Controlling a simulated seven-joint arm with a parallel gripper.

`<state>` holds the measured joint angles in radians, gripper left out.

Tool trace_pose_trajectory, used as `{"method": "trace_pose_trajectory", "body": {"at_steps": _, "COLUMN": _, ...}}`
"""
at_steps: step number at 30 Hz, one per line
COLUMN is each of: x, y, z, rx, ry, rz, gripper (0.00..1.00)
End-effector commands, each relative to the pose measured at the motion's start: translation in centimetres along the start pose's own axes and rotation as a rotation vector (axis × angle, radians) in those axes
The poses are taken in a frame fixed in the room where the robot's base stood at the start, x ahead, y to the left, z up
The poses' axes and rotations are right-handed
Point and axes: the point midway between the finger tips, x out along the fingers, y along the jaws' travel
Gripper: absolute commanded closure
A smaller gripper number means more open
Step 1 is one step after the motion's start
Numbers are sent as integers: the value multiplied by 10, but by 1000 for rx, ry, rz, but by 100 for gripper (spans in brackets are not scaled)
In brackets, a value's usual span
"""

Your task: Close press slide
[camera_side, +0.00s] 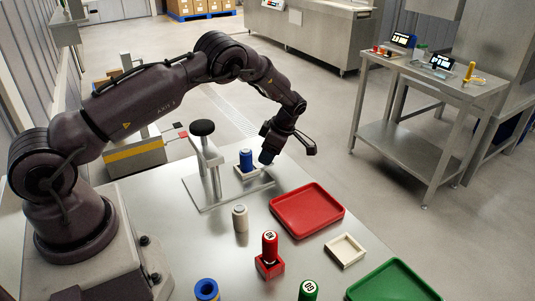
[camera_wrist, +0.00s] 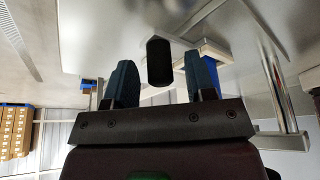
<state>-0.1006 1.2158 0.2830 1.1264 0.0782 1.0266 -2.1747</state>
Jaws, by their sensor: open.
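The press (camera_side: 202,128) stands on a metal base plate (camera_side: 222,195), with its black knob raised on a column. Its cream slide (camera_side: 240,173) sits out to the right of the column and carries an upright blue piece (camera_side: 246,160). My gripper (camera_side: 284,152) is beside the right end of the slide, fingers open. In the wrist view, a black cylinder, apparently the slide's handle (camera_wrist: 158,62), shows between the open fingertips (camera_wrist: 161,80), and the cream slide (camera_wrist: 216,52) is right of it. Contact between the fingers and the handle cannot be told.
A red tray (camera_side: 328,212) lies in front of the press. A metal cart (camera_side: 412,140) is off to the right.

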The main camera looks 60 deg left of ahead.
Motion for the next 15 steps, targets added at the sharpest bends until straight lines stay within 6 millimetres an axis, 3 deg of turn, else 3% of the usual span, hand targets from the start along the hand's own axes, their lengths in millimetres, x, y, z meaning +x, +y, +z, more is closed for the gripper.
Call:
{"method": "trace_pose_trajectory", "body": {"at_steps": 11, "x": 8, "y": 0, "z": 0, "rx": 0, "ry": 0, "rz": -1, "gripper": 50}}
{"method": "trace_pose_trajectory", "body": {"at_steps": 15, "x": 8, "y": 0, "z": 0, "rx": 1, "ry": 0, "rz": -1, "gripper": 77}}
